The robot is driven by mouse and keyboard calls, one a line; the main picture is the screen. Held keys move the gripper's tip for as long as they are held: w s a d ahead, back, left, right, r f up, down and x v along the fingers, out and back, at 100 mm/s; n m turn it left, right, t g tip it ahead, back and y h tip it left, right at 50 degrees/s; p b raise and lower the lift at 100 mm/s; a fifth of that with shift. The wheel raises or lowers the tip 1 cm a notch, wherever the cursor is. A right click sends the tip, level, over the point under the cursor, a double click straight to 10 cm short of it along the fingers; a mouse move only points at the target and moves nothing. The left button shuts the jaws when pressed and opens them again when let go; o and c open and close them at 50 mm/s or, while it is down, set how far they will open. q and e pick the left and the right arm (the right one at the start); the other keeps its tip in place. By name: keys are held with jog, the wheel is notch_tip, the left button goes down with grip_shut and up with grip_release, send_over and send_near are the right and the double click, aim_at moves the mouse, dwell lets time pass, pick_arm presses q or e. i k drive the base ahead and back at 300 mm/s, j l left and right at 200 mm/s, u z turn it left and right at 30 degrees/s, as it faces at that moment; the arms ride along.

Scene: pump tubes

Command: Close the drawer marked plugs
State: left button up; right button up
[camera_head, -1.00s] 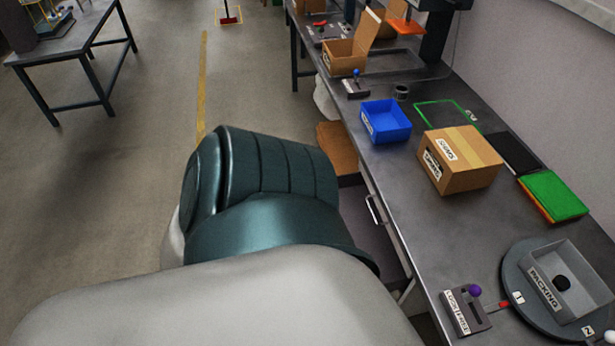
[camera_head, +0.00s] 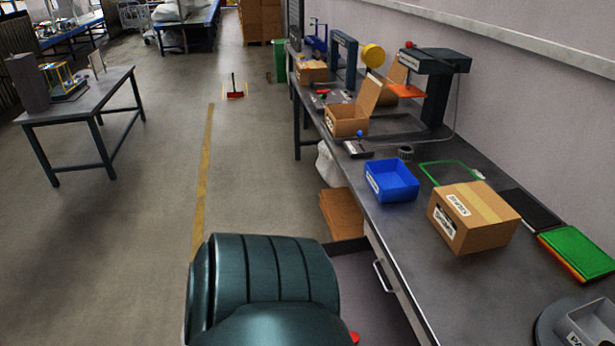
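Under the bench's front edge is a pale drawer front with a metal handle (camera_head: 383,277). Left of and below it is a grey, open tray-like space (camera_head: 362,275) with a dark rim, which looks like a pulled-out drawer. A small red thing (camera_head: 354,337) shows at its near end, partly cut off. My teal arm link hides its left part. No plugs marking is readable, so I cannot tell which drawer bears it. Neither gripper is in view.
The bench (camera_head: 400,235) carries a blue bin (camera_head: 391,182), a closed carton (camera_head: 472,218), green sheets (camera_head: 578,250) and a press (camera_head: 437,85). A brown box (camera_head: 341,213) stands below it.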

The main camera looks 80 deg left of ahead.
aim_at(378, 316)
jog(key=u, duration=0.5)
jog(key=l+u, duration=0.1)
jog(key=u, duration=0.85)
jog(key=k+u, duration=0.1)
jog(key=u, duration=0.4)
jog(key=l+u, duration=0.1)
jog(key=u, duration=0.4)
jog(key=k, duration=0.05)
